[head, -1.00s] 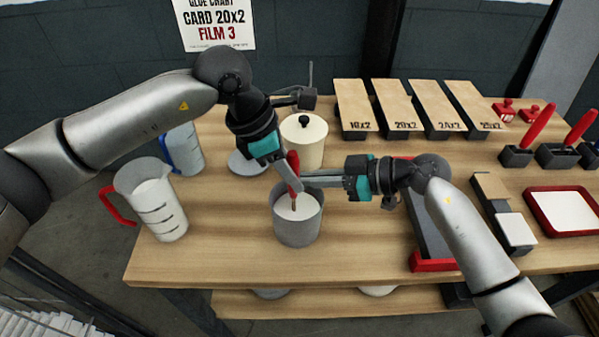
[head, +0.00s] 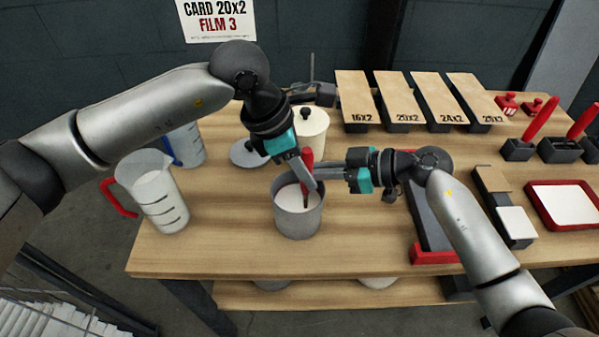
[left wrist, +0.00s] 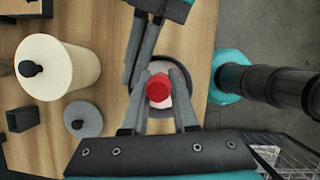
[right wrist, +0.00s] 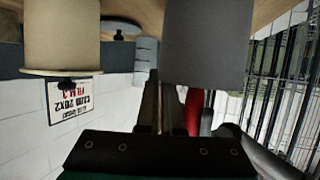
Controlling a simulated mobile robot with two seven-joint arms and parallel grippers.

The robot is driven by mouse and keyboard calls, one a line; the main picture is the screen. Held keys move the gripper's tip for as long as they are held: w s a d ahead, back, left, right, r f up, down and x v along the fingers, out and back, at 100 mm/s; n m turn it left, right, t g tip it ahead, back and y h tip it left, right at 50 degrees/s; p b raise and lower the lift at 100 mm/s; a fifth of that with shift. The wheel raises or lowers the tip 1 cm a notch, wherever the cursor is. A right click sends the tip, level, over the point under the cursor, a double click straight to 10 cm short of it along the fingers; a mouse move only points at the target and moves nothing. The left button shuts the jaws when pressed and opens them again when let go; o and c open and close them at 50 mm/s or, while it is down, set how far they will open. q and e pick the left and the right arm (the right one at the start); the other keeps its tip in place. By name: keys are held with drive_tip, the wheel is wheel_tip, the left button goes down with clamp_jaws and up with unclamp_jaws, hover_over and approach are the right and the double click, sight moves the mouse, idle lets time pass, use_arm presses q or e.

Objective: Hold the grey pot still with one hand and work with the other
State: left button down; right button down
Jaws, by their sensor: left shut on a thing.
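The grey pot (head: 298,221) stands upright on the wooden table with white contents (head: 294,198). My left gripper (head: 309,180) is above it, shut on a red-handled tool (head: 308,158) whose lower end is in the pot. In the left wrist view the red handle end (left wrist: 158,88) shows between the left fingers. My right gripper (head: 327,174) is level at the pot's right rim, its fingers close together. I cannot tell whether they clamp the wall. The pot (right wrist: 205,45) also shows inverted in the right wrist view, beside the right fingers (right wrist: 157,105).
A cream canister (head: 312,130) and a grey lid (head: 248,153) are behind the pot. Two jugs, red-handled (head: 157,195) and blue-handled (head: 187,143), stand left. Labelled boards (head: 408,97), a red-ended tray (head: 435,256) and a red-framed pad (head: 566,207) lie right. The front strip of table is clear.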

drive_tip(key=shift+s+f, duration=0.2)
drive_tip(key=shift+f, duration=0.3)
use_arm(q)
drive_tip(key=shift+a+r, duration=0.25)
drive_tip(key=shift+r, duration=1.15)
drive_tip(key=shift+a+r, duration=0.2)
drive_tip(key=shift+r, duration=1.25)
drive_tip(key=shift+a+r, duration=0.25)
drive_tip(key=shift+r, duration=1.25)
wheel_tip(320, 180, up, 6)
hover_over(306, 149)
drive_tip(key=a, duration=0.1)
drive_tip(key=shift+s+a, duration=0.1)
drive_tip(key=shift+a, duration=0.1)
use_arm(e)
drive_tip(key=c, duration=1)
unclamp_jaws()
drive_tip(key=shift+w, duration=0.1)
drive_tip(key=shift+c, duration=0.2)
drive_tip(key=shift+o, duration=0.2)
drive_tip(key=shift+r, duration=0.1)
